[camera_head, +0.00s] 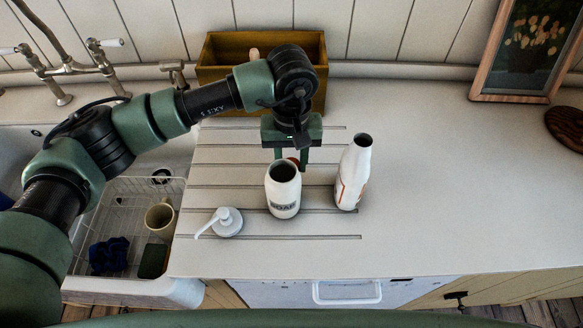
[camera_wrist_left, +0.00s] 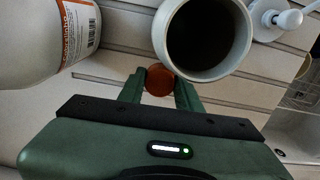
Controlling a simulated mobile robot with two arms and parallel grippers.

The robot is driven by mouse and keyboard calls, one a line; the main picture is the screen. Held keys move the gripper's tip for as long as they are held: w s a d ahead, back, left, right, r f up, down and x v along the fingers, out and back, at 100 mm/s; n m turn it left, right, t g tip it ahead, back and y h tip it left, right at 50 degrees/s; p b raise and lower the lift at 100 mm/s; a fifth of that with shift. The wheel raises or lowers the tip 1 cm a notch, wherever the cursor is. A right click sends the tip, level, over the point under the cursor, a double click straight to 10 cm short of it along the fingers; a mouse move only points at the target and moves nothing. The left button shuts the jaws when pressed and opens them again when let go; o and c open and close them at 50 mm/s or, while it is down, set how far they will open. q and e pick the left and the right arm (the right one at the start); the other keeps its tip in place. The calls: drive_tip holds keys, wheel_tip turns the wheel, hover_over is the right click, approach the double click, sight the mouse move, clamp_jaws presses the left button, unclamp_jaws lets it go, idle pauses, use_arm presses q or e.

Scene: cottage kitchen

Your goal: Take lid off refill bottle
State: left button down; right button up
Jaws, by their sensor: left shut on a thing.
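The white refill bottle (camera_head: 351,178) with orange print stands upright on the grooved drainboard, its top showing a dark opening. Its labelled side (camera_wrist_left: 35,45) fills the upper left of the left wrist view. My left gripper (camera_head: 292,161) is shut on a small orange-red lid, which shows between the fingertips in the left wrist view (camera_wrist_left: 160,80). The lid is off the bottle, to its left and behind the soap bottle. The open white soap bottle (camera_head: 283,198) stands just in front of the gripper and partly hides the lid and fingertips. My right gripper is out of view.
A white pump top (camera_head: 228,222) lies on the drainboard left of the soap bottle. A wooden box (camera_head: 222,50) stands at the wall behind my arm. The sink holds a wire rack with a mug (camera_head: 160,219). The counter to the right is clear up to a picture frame (camera_head: 482,75).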

use_arm(q)
drive_tip(key=shift+s+f, duration=0.15)
drive_tip(key=shift+f, duration=0.4)
wheel_tip(320, 180, down, 3)
drive_tip(key=shift+r+p, duration=0.2)
drive_tip(key=shift+p, duration=0.4)
drive_tip(key=shift+f, duration=0.35)
drive_tip(key=shift+f, duration=0.1)
drive_tip(key=shift+f, duration=0.1)
drive_tip(key=c, duration=1)
unclamp_jaws()
drive_tip(key=shift+o, duration=0.2)
